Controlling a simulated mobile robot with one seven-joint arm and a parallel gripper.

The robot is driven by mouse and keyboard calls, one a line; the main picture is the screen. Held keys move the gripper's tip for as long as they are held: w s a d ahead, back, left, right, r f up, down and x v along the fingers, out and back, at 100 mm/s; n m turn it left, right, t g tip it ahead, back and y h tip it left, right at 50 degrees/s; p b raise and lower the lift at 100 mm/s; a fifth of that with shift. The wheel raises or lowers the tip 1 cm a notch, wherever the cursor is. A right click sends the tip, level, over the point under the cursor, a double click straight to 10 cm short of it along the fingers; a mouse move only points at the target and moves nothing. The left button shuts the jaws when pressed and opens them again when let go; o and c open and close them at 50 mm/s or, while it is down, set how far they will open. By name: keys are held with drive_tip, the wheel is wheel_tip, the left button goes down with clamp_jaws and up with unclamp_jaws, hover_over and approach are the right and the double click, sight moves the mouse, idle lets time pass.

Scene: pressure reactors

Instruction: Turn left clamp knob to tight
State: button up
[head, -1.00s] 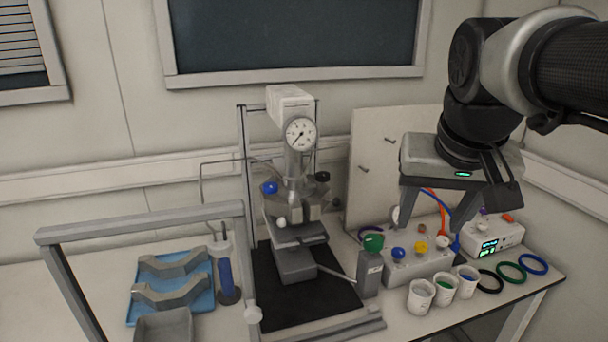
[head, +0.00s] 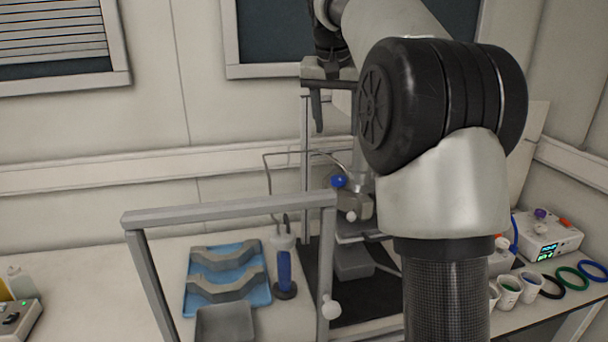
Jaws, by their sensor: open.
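The reactor stand (head: 305,160) is partly hidden behind my arm; its gauge and the right side of its head cannot be seen. A blue knob (head: 338,181) shows on the left side of the reactor head, and a small white knob (head: 351,216) shows below it. I cannot tell for sure which is the left clamp knob, or how tight either is. My gripper (head: 318,108) is high above the blue knob, pointing down, apart from it and empty as far as I see. One finger shows; the other is hidden behind my arm.
A grey frame (head: 230,212) with a white knob (head: 331,308) stands in front of the reactor. A blue tray (head: 262,296) holds two grey clamp halves (head: 224,257), beside a blue-handled tool (head: 285,270). Cups (head: 508,291) and coloured rings (head: 573,277) lie at right.

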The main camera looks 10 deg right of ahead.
sight(338, 178)
drive_tip(key=b+x, duration=0.1)
drive_tip(key=x, duration=1.6)
drive_tip(key=shift+f+b, duration=0.2)
drive_tip(key=shift+b, duration=0.15)
drive_tip(key=shift+c, duration=0.3)
drive_tip(key=c, duration=1)
